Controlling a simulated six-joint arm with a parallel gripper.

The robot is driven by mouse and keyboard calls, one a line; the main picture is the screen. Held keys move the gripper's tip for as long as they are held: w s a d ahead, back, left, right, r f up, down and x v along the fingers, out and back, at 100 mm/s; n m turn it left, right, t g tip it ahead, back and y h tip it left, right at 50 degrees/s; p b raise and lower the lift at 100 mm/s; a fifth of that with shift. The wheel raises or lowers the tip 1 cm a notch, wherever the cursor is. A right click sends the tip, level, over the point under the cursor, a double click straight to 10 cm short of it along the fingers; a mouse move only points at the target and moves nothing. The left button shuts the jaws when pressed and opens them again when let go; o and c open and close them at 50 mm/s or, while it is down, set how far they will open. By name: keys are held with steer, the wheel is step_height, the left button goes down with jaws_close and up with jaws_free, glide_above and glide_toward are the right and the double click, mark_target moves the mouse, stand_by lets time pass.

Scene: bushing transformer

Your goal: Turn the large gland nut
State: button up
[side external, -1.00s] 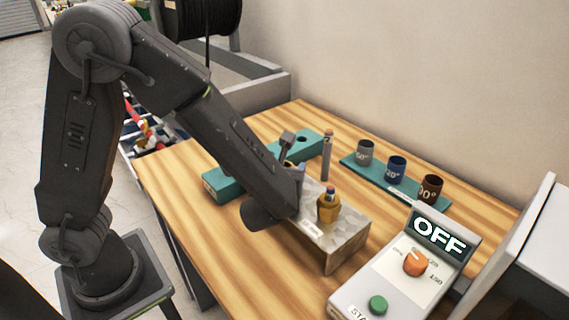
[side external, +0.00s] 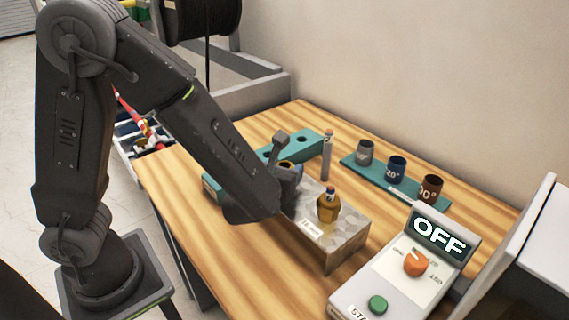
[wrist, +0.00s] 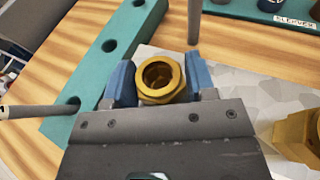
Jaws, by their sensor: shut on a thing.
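A brass hexagonal gland nut (wrist: 160,98) with an open bore sits between my gripper's blue jaws in the wrist view. My gripper (wrist: 160,80) is shut on it, one jaw on each side. A second brass gland fitting (side external: 328,208) stands upright on the grey metal block (side external: 345,248), to the right of my gripper, with a blue and red tip showing at its top. It is partly cut off in the wrist view (wrist: 300,137). In the side view my arm hides most of the held nut and the jaws.
A teal holed rack (side external: 315,145) lies behind the block. A grey cylindrical rod (side external: 326,160) stands near it. A teal sleeve tray (side external: 350,163) with grey, blue and brown sleeves is at the back right. A control box (side external: 400,270) reading OFF stands front right. Bare wood lies at front left.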

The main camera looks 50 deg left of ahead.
steer(key=shift+m+t+h, duration=0.5)
steer(key=shift+m+h, duration=0.6)
steer(key=shift+h, duration=0.5)
steer(key=shift+m+t+h, duration=0.3)
steer(key=shift+m+h, duration=0.8)
steer(key=shift+h, duration=0.1)
steer(key=o, duration=1.4)
